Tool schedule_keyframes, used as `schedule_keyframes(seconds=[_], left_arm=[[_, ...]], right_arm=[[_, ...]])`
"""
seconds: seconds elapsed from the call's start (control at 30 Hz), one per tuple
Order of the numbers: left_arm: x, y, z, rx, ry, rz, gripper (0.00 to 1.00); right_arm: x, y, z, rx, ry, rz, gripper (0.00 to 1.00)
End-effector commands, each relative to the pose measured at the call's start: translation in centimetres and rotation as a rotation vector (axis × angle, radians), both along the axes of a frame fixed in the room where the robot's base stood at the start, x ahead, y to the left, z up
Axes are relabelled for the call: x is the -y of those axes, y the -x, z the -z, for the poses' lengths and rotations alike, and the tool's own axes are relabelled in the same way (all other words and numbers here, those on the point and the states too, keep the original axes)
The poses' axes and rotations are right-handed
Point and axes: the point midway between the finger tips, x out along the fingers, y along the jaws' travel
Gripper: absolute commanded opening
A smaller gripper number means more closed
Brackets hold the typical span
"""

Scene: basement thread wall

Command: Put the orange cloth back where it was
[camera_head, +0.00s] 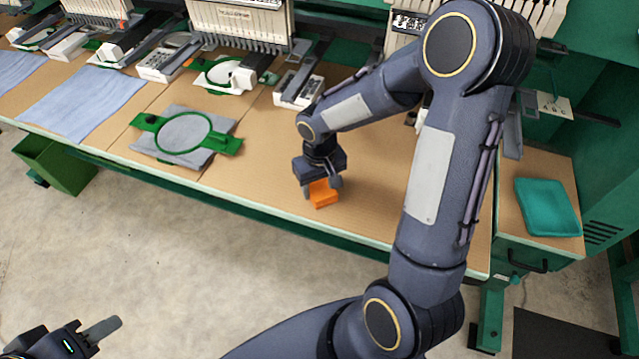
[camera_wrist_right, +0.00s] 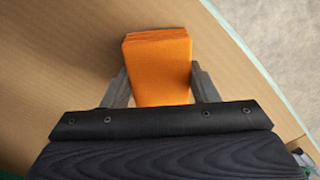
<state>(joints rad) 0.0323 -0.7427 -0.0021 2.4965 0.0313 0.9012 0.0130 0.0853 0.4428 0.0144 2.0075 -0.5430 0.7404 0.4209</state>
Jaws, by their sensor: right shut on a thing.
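The orange cloth (camera_head: 323,194) is a folded, block-shaped bundle at the front part of the tan worktable (camera_head: 262,178). My right gripper (camera_head: 321,190) reaches down over it and is shut on it. In the right wrist view the orange cloth (camera_wrist_right: 160,66) sits between the two fingers of my right gripper (camera_wrist_right: 160,88), with its layered far edge showing. I cannot tell whether the cloth touches the tabletop or is just above it. My left gripper (camera_head: 102,331) is at the lower left over the floor, away from the table. Only part of it shows.
A green hoop (camera_head: 186,133) on grey cloth lies left of my right gripper. Blue cloths (camera_head: 85,103) lie further left. Embroidery machines line the back. A teal folded cloth (camera_head: 547,207) sits on the side cabinet at right. A green bin (camera_head: 55,163) is below the table.

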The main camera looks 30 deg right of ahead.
Motion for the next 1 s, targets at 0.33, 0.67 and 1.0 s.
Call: schedule_keyframes(seconds=[0.33, 0.67, 1.0], left_arm=[[0.0, 0.0, 0.3, 0.0, 0.0, 0.0, 0.36], [0.0, 0.0, -0.1, 0.0, 0.0, 0.0, 0.36], [0.0, 0.0, -0.3, 0.0, 0.0, 0.0, 0.36]], right_arm=[[0.0, 0.0, 0.3, 0.0, 0.0, 0.0, 0.76], [0.0, 0.0, -0.2, 0.0, 0.0, 0.0, 0.76], [0.0, -0.1, -6.3, 0.008, 0.001, 0.0, 0.76]])
